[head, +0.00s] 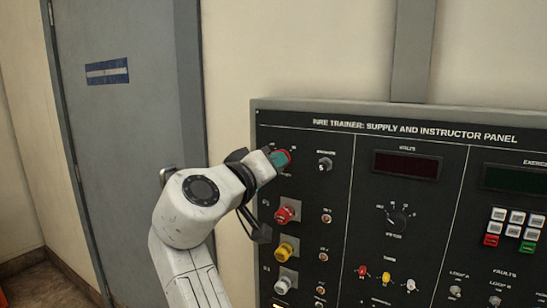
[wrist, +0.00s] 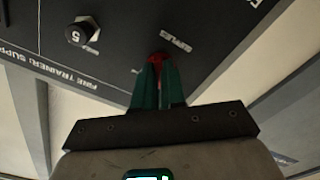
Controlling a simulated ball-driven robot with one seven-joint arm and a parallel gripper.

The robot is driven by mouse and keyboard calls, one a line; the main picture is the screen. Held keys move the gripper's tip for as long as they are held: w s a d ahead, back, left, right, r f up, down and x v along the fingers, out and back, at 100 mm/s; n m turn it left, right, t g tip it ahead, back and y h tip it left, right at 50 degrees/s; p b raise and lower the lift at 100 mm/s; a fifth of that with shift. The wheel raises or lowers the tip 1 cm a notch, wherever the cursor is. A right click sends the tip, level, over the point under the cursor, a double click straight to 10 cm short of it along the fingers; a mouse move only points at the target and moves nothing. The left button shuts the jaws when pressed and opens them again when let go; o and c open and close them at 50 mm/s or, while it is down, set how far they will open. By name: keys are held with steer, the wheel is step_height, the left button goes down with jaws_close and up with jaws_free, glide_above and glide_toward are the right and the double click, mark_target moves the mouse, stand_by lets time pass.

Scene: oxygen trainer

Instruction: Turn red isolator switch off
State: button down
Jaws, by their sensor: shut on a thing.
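The red isolator switch (head: 286,154) is at the upper left of the dark trainer panel (head: 338,150). My gripper (head: 277,160) reaches it from the left, with its green fingers shut on the switch. In the wrist view, the green fingers (wrist: 158,85) close around the red switch (wrist: 159,58), and only a little red shows between and beyond the tips. The fingers hide most of the switch, so I cannot tell its turned position.
A black knob (head: 325,164) sits just right of the switch, also in the wrist view (wrist: 83,31). Below are a red knob (head: 286,212), a yellow knob (head: 286,250) and a grey knob (head: 285,281). A grey door (head: 125,120) stands left.

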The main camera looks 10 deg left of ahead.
steer(key=shift+r+n, duration=0.15)
steer(key=shift+n, duration=0.35)
steer(key=c, duration=1.2)
jaws_free()
steer(key=b+v, duration=0.2)
steer(key=v, duration=0.9)
steer(key=shift+w, duration=0.1)
